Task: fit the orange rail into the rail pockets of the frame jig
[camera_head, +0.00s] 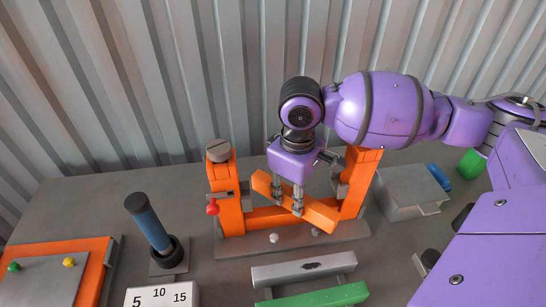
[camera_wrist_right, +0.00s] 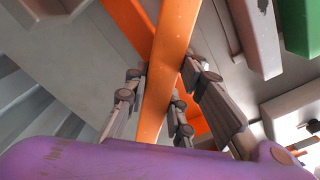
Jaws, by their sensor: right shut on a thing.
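My right gripper (camera_head: 293,210) is shut on the orange rail (camera_head: 318,211), fingers pointing down on either side of its middle. The rail slants from upper left to lower right, turned relative to the frame jig. The frame jig has a grey base (camera_head: 292,243), a left orange upright (camera_head: 228,200), a right orange upright (camera_head: 361,178) and a low orange crossbar (camera_head: 266,219). The held rail appears to be between the uprights, above the crossbar. In the right wrist view, the rail (camera_wrist_right: 178,45) runs between the fingers. The rail pockets are hard to make out. My left gripper is out of view.
A red knob (camera_head: 212,207) sticks out at the left upright. A blue-handled tool (camera_head: 148,223) stands to the left. Grey (camera_head: 303,267) and green (camera_head: 315,296) bars lie in front. A grey block (camera_head: 408,192) stands right. A corrugated wall (camera_head: 150,80) closes the back.

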